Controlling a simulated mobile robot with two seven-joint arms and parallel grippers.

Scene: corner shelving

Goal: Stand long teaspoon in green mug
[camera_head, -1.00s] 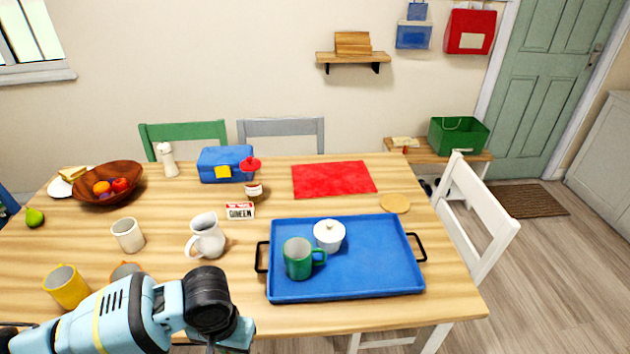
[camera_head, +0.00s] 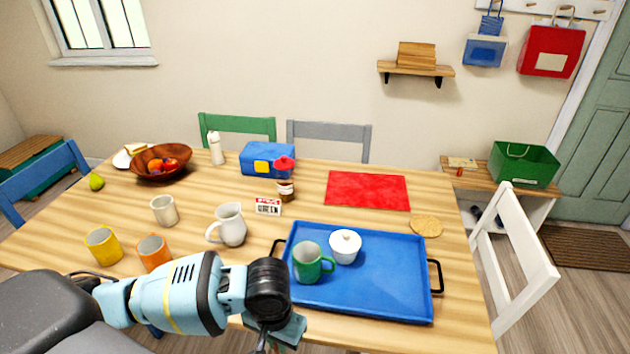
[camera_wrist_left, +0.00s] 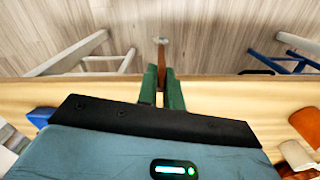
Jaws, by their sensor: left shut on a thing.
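The green mug (camera_head: 307,262) stands upright on the left part of the blue tray (camera_head: 385,290), with its handle to the right. I see no spoon in it. My left gripper (camera_head: 278,330) is low in front of the table's near edge, below and left of the mug; its fingertips are mostly cut off in the head view. In the left wrist view the gripper (camera_wrist_left: 161,82) is shut on a thin brown handle with a small pale end, the long teaspoon (camera_wrist_left: 161,52), which sticks out beyond the fingers over the floor. My right gripper is not in view.
A white jug (camera_head: 230,225), orange mug (camera_head: 153,253), yellow mug (camera_head: 103,246) and pale cup (camera_head: 164,210) stand to the left. The tray's right part is clear. A white chair (camera_head: 515,260) stands at the right.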

